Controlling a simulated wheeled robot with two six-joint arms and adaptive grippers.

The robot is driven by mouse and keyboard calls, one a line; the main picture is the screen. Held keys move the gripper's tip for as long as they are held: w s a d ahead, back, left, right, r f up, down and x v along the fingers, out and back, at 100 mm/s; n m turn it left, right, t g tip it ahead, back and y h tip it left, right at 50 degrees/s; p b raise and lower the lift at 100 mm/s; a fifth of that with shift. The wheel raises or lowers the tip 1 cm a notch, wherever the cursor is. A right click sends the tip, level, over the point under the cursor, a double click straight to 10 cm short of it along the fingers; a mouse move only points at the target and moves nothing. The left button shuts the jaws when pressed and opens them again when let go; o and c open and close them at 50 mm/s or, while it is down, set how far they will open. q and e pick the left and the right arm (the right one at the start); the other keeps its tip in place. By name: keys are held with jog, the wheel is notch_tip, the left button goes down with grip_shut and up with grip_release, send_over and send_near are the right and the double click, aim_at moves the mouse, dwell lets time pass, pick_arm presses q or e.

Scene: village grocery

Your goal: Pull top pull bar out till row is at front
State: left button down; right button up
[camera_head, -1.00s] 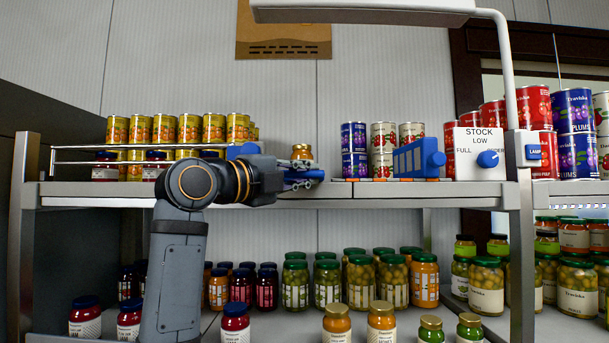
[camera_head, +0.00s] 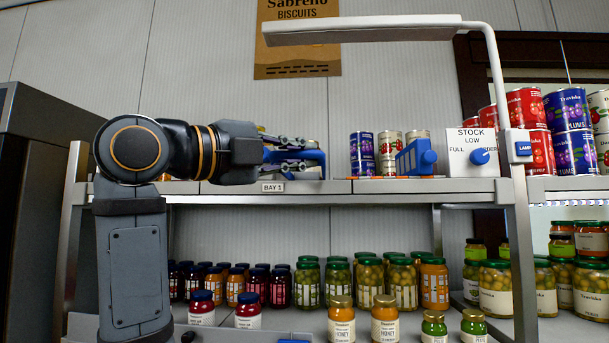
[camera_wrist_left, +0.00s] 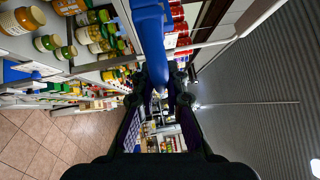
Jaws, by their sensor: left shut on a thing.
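My left gripper (camera_head: 292,154) reaches in from the left at the top shelf's front. It is shut on a blue pull bar (camera_head: 315,157), just above the shelf edge by the BAY 1 label (camera_head: 273,187). In the left wrist view the blue bar (camera_wrist_left: 150,40) runs lengthwise between the fingers (camera_wrist_left: 160,88). My arm hides most of the row of yellow cans behind it. My right gripper is not in view.
A white STOCK box (camera_head: 472,150) with a blue knob stands on the top shelf (camera_head: 340,187). A lamp post (camera_head: 508,85) rises beside it. Jars (camera_head: 370,280) fill the lower shelf, with honey jars (camera_head: 341,320) near the front.

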pick_arm(q)
jog(key=shift+s+f, duration=0.15)
jog(key=shift+s, duration=0.65)
jog(key=c, duration=1.4)
grip_release()
jog(key=shift+a, duration=0.1)
jog(key=shift+c, duration=0.2)
jog(key=shift+o, duration=0.4)
jog(key=shift+a, duration=0.1)
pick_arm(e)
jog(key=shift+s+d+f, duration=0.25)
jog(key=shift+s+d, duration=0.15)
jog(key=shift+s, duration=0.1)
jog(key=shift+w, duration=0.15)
pick_arm(q)
jog(key=v, duration=1.1)
jog(key=shift+s+a, duration=0.3)
